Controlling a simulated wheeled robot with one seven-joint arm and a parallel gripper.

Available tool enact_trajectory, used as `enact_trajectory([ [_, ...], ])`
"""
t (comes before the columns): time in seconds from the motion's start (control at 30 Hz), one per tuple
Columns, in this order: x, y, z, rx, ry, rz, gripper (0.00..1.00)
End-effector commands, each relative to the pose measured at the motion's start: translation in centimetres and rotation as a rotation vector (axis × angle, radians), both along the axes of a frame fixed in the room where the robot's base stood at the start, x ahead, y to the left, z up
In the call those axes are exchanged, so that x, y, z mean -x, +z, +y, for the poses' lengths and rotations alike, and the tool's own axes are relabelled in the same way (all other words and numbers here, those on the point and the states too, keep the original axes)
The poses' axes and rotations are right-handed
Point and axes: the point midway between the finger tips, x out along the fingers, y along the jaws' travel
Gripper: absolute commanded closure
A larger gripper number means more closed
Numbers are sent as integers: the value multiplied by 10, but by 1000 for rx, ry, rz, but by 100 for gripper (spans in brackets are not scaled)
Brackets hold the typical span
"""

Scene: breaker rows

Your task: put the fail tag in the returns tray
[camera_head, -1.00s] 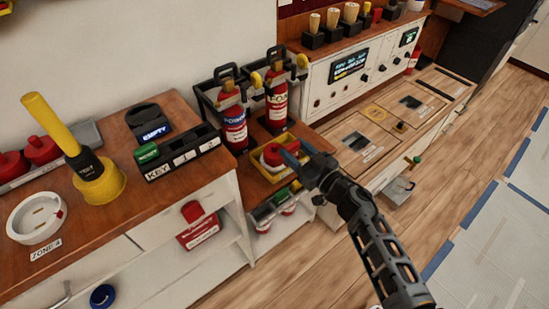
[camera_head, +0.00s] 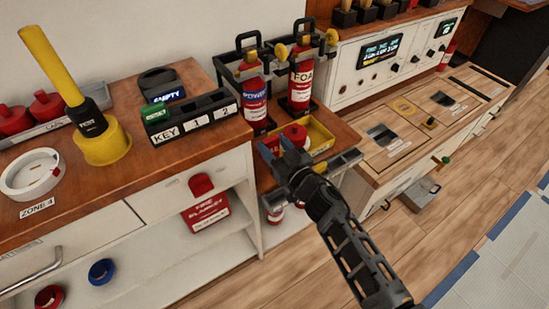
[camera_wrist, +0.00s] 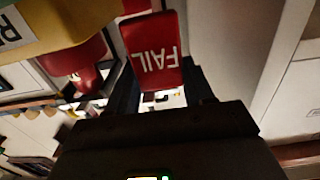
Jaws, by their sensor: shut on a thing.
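My gripper (camera_head: 278,148) is shut on the red fail tag (camera_wrist: 153,50), which shows "FAIL" upside down between the fingers in the wrist view. In the head view the tag is mostly hidden by the fingers. The yellow tray (camera_head: 322,136) sits on the low wooden shelf between the counters, just behind and right of my gripper. A yellow edge with a partly cut label (camera_wrist: 60,25) fills the upper left of the wrist view, close beside the tag. I cannot tell whether the tag touches it.
A red item (camera_head: 295,134) is at the tray. Two extinguishers (camera_head: 254,98) stand in a black rack behind it. The left counter (camera_head: 160,170) holds a key box (camera_head: 195,118) and a yellow-handled plunger-like tool (camera_head: 75,95). Floor (camera_head: 450,215) at right is open.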

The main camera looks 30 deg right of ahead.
Motion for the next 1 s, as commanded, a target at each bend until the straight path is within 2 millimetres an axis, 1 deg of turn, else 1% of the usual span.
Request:
enact_trajectory([
  [0.03, 0, -9, -1, -1, -1, 1, 77],
  [0.23, 0, -34, -1, -1, 0, 0, 77],
  [0.3, 0, -37, -1, -1, 0, -1, 77],
  [0.53, 0, -35, 0, 0, 0, 0, 77],
  [0.7, 0, -40, 0, 0, 1, 0, 77],
  [0.73, 0, -38, 0, 1, 1, 0, 45],
  [0.97, 0, -38, 0, 0, 0, 0, 23],
  [1.0, 0, -38, 0, 0, 0, 0, 22],
])
